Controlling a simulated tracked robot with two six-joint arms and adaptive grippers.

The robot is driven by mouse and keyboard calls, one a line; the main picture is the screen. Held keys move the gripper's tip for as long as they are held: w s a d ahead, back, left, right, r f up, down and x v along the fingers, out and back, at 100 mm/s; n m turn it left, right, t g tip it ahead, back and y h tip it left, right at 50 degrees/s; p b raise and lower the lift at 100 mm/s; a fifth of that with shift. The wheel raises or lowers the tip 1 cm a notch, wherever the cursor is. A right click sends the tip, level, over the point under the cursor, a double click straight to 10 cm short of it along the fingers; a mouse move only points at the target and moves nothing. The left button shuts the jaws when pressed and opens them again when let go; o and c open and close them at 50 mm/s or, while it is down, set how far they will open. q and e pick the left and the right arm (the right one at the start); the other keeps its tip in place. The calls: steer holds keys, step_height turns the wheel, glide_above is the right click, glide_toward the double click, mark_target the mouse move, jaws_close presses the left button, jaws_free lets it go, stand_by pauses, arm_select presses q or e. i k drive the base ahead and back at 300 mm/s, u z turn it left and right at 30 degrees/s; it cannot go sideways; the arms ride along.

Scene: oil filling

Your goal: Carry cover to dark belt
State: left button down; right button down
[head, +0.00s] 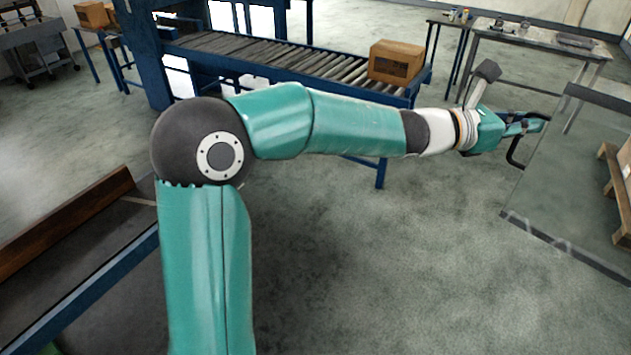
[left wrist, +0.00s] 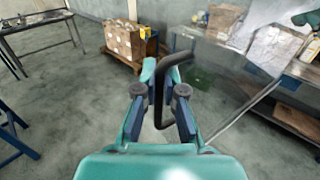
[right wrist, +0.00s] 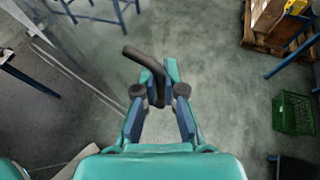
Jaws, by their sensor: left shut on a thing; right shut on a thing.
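The cover is a clear, see-through panel (head: 575,175) with dark edge strips, held tilted at the right of the head view. My left gripper (head: 525,128) is shut on its black handle (head: 514,152). The left wrist view shows the left fingers (left wrist: 164,92) around that bent handle (left wrist: 172,68). In the right wrist view my right gripper (right wrist: 159,88) is shut on another black handle (right wrist: 144,62). The right gripper does not show in the head view. A dark belt (head: 75,262) with a blue rail lies at the lower left, partly hidden behind my left arm.
A blue roller conveyor (head: 270,55) with a cardboard box (head: 397,62) crosses the back. A grey worktable (head: 540,42) stands at the back right. A pallet (head: 613,180) shows through the panel. A green crate (right wrist: 293,112) is on the floor. The middle floor is clear.

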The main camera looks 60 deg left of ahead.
mark_target(82, 251)
steer(key=z, duration=0.9)
steer(key=i, duration=0.2)
steer(key=u, duration=2.45)
steer(key=i, duration=0.25)
steer(key=u, duration=1.8)
steer(key=k, duration=0.65)
steer(key=u, duration=0.15)
steer(key=i, duration=0.4)
steer(key=u, duration=0.35)
